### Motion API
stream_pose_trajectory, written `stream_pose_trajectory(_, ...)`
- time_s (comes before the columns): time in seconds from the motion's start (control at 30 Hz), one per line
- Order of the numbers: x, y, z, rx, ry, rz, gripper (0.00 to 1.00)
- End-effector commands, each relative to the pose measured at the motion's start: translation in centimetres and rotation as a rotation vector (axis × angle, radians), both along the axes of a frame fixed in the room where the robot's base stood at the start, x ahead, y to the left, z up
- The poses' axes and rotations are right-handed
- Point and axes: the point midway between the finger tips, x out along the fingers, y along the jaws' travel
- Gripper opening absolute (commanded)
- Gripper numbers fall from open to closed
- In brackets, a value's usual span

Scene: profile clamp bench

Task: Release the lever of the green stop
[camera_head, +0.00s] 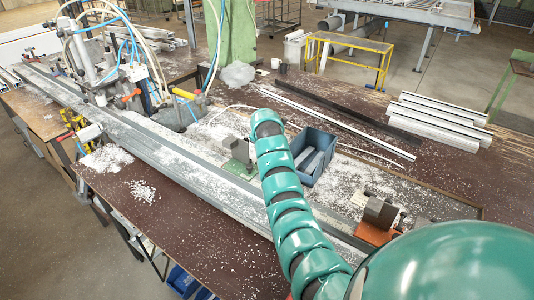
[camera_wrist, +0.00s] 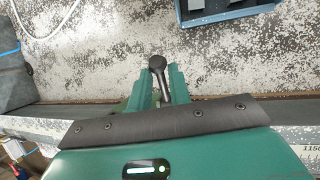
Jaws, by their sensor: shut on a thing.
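In the wrist view my gripper (camera_wrist: 161,80) has its two green fingers closed around a short dark lever with a round black knob (camera_wrist: 157,62). The knob stands out just past the fingertips. The lever's lower part and the stop under it are mostly hidden by the fingers and the hand. In the head view the green stop (camera_head: 238,166) is a green base with grey blocks on it, beside the long profile and left of my arm. My gripper cannot be made out there.
A blue bin (camera_head: 312,152) stands right of the green stop; its edge shows in the wrist view (camera_wrist: 222,14). An orange stop (camera_head: 376,233) with grey blocks is at the right. A dark grey block (camera_wrist: 14,75) stands left of my gripper. White chips cover the bench.

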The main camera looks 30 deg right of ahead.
Motion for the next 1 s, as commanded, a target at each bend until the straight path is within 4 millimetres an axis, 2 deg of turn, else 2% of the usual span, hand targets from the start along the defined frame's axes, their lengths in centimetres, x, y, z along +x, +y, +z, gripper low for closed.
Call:
stream_pose_trajectory(0.13,0.0,-0.1,0.1,-0.001,0.0,-0.001,0.0)
stream_pose_trajectory(0.17,0.0,-0.1,0.1,-0.001,0.0,-0.001,0.21)
stream_pose_trajectory(0.27,0.0,-0.1,0.0,0.0,0.001,-0.001,0.4)
stream_pose_trajectory(0.67,-0.1,0.1,0.4,0.0,0.0,0.0,0.4)
stream_pose_trajectory(0.87,-0.8,0.7,2.2,0.0,-0.002,0.001,0.4)
stream_pose_trajectory(1.0,-1.5,1.4,4.5,-0.001,-0.003,0.002,0.4)
